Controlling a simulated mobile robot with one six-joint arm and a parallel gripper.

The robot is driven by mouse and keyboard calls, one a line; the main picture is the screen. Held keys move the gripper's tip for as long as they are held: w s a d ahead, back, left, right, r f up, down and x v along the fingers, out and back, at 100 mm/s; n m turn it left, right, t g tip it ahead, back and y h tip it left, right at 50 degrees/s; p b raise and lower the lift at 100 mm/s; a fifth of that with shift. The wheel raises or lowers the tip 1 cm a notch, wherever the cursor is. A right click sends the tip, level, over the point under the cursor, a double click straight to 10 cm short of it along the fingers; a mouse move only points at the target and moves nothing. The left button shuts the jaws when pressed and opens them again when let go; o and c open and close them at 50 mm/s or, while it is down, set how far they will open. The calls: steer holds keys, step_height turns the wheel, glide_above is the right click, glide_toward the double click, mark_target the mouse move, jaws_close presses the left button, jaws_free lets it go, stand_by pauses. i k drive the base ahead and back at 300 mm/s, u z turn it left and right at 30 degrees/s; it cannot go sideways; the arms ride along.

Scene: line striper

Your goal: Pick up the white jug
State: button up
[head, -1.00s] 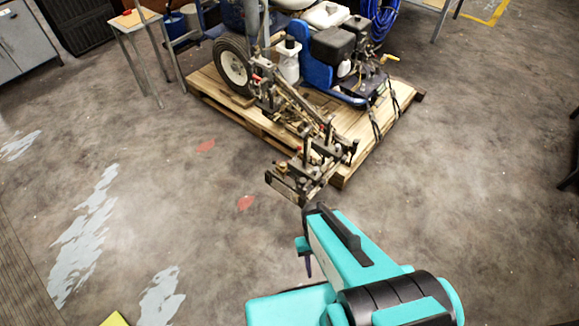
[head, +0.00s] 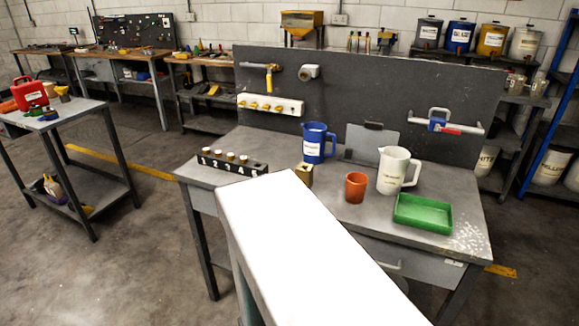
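The white jug (head: 393,171) stands upright on the grey workbench (head: 330,210), right of the middle, with its handle to the right. An orange-brown cup (head: 355,187) stands just left of it, and a green tray (head: 422,213) lies in front of it to the right. A blue jug (head: 317,143) stands further left. A large white surface, probably part of my own arm, fills the lower middle and covers the bench's front left. My gripper does not show.
A numbered black block (head: 232,165) and a small brass-coloured container (head: 304,174) are on the bench's left. A dark back panel (head: 350,85) rises behind. A side table (head: 75,115) with a red can stands left. Floor between them is open.

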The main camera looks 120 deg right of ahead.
mark_target(394, 160)
steer(key=u, duration=1.1)
steer(key=k, duration=0.15)
steer(key=z, duration=3.05)
steer(key=k, duration=0.2)
steer(key=z, duration=2.15)
steer(key=k, duration=0.3)
steer(key=z, duration=0.9)
